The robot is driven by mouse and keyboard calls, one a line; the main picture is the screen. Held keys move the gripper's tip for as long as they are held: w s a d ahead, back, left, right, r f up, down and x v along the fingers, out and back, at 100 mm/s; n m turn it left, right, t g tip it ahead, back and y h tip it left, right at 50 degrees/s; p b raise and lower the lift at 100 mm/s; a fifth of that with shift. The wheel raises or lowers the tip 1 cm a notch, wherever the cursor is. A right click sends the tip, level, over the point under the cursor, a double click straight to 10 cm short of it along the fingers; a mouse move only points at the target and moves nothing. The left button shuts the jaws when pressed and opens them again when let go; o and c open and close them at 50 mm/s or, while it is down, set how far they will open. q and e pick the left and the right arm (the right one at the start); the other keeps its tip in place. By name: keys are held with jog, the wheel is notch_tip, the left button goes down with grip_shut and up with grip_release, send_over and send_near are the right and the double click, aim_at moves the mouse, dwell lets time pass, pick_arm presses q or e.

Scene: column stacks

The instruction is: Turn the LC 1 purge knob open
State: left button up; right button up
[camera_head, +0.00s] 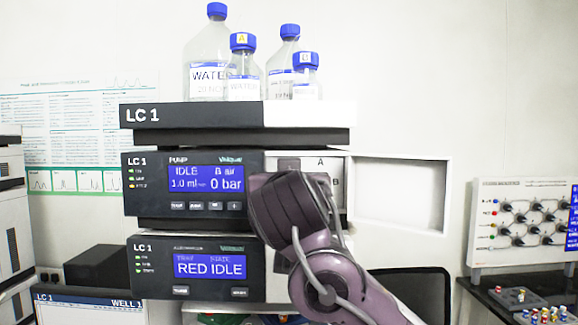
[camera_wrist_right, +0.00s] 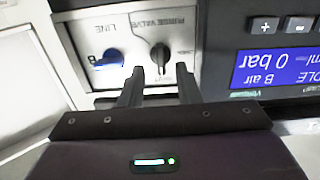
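The LC 1 pump module (camera_head: 145,205) sits in the middle of the stack in the head view, its display reading IDLE and 0 bar. In the right wrist view, which is upside down, its black purge valve knob (camera_wrist_right: 160,56) is on the pale panel. My right gripper (camera_wrist_right: 160,72) is open, with one finger on either side of the knob at its near end. I cannot tell whether the fingers touch it. In the head view my right wrist hides the knob and fingertips. My left gripper is not in view.
A blue line knob (camera_wrist_right: 107,61) is close beside the purge knob, near one finger. An open white door (camera_head: 447,200) stands right of the pump panel. Water bottles (camera_head: 208,75) stand on top. Another LC 1 module (camera_head: 150,290) is below.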

jog(key=shift+w, duration=0.8)
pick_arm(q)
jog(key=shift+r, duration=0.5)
pick_arm(e)
jog(key=shift+s+a, duration=0.1)
jog(key=shift+s, duration=0.05)
grip_shut()
